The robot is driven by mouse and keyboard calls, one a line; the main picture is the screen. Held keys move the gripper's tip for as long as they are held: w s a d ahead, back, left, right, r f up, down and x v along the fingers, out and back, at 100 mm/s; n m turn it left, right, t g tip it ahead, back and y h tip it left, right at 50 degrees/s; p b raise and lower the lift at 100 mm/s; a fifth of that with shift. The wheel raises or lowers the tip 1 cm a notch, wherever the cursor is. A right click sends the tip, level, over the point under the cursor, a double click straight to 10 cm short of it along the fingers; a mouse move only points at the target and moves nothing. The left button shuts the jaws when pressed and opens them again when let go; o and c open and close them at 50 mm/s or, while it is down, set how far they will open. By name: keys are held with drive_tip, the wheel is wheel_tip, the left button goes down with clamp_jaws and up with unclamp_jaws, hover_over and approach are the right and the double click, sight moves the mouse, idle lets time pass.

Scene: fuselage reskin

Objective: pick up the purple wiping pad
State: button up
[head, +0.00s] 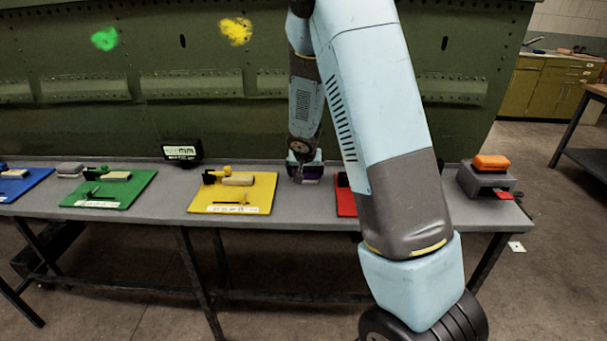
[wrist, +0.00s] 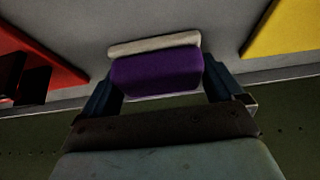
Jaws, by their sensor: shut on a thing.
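The purple wiping pad (wrist: 157,74) has a purple block body with a pale layer along one long side. In the wrist view it sits between the two fingers of my gripper (wrist: 160,88), which is shut on it. In the head view my gripper (head: 304,170) is low over the grey bench, between the yellow board and the red board. Only a small dark purple part of the pad (head: 312,178) shows there. I cannot tell whether the pad still touches the bench.
The grey bench (head: 295,205) carries a yellow board (head: 262,203), green board (head: 130,190), blue board (head: 30,182) and red board (head: 345,202), partly hidden by my arm. A black display (head: 182,152) stands behind. An orange block (head: 490,162) rests on a grey stand. The green panel (head: 150,70) rises behind.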

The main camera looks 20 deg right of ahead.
drive_tip(key=shift+r, duration=0.1)
drive_tip(key=shift+d+r, duration=0.1)
drive_tip(key=shift+r, duration=0.75)
drive_tip(key=s+d+r, duration=0.1)
drive_tip(key=s+r, duration=1)
drive_tip(key=s, duration=0.3)
drive_tip(key=shift+d, duration=0.1)
drive_tip(key=o, duration=0.5)
drive_tip(key=c, duration=0.3)
drive_tip(key=shift+w, duration=0.15)
drive_tip(key=shift+c, duration=0.4)
